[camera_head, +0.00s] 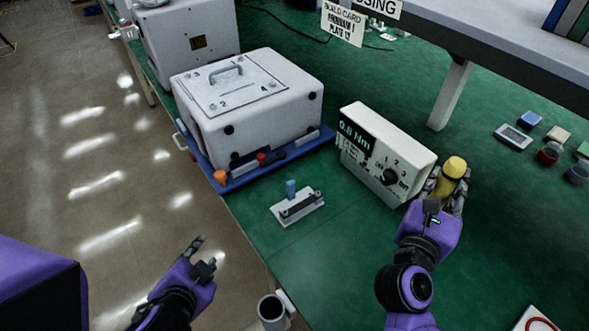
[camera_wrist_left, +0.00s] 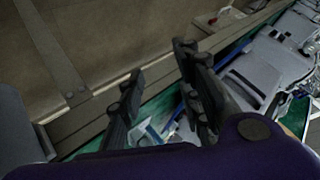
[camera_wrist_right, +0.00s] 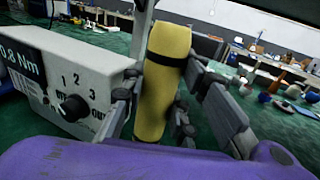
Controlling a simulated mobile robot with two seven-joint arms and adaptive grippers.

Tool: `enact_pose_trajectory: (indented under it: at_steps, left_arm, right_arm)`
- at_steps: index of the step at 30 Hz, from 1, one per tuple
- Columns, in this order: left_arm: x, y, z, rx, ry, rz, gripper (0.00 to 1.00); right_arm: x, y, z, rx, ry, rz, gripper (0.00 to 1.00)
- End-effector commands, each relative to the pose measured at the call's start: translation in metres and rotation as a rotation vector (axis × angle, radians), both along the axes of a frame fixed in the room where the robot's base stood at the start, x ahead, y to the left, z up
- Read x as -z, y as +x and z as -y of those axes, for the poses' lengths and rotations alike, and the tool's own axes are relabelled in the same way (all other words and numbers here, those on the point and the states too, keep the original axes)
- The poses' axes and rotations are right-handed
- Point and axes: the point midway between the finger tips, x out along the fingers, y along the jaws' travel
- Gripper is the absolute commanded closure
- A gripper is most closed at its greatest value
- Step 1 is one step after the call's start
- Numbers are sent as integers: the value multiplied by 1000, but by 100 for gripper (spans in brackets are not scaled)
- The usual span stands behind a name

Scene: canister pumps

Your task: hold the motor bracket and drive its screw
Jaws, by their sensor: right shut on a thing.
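My right gripper (camera_head: 444,190) is shut around a yellow cylindrical tool (camera_head: 455,167) with a black band. In the right wrist view the tool (camera_wrist_right: 162,80) stands nearly upright between the fingers, just right of a white control box. Its tip is hidden. My left gripper (camera_head: 203,252) is beyond the bench's left edge, over the floor. In the left wrist view its fingers (camera_wrist_left: 160,75) are apart with nothing between them. I cannot identify the motor bracket or its screw for certain; a small pale plate (camera_head: 285,216) with a dark bar and blue peg lies on the bench.
The white control box (camera_head: 405,160) reads 0.8 Nm and has a knob. A white canister pump (camera_head: 270,112) with a handle stands in a blue tray (camera_head: 310,143). A grey cup (camera_head: 271,308) is at the bench edge. A raised shelf (camera_head: 490,45) spans the back right.

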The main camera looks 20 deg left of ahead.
Motion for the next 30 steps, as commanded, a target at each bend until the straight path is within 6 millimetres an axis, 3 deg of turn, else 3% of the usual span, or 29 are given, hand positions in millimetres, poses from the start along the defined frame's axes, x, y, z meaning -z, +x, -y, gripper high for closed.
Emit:
enact_pose_trajectory:
  at_steps: [1, 3, 7, 11, 12, 15, 19, 22, 26, 30]
  left_arm:
    - [-22, 29, 3, 70, 53, 93, 68]
    - [-53, 65, 13, 173, 128, 221, 68]
    - [-116, 118, 48, 400, 275, 461, 68]
    - [-176, 150, 104, 695, 451, 694, 68]
    - [-192, 155, 126, 806, 518, 764, 68]
    - [-214, 156, 179, 1107, 695, 898, 68]
    - [-205, 145, 224, 1511, 949, 959, 68]
    - [-178, 141, 229, 1817, 1162, 896, 68]
    - [-140, 153, 195, 2148, 1421, 666, 68]
    - [-121, 175, 137, 2351, 1619, 346, 68]
  right_arm:
    - [-2, 2, -1, 0, 0, 2, 100]
    - [-2, 3, -1, 1, 0, 0, 100]
    - [-2, 3, -1, 3, 0, -5, 100]
    - [-2, 3, -1, 4, 0, -12, 100]
    - [-2, 3, -1, 3, 0, -14, 100]
    - [-2, 3, -1, 3, 0, -20, 100]
    - [-2, 3, -1, 3, -1, -27, 100]
    - [-2, 3, -1, 3, 0, -33, 100]
    - [-2, 3, -1, 3, -1, -40, 100]
    - [-2, 3, -1, 3, -1, -45, 100]
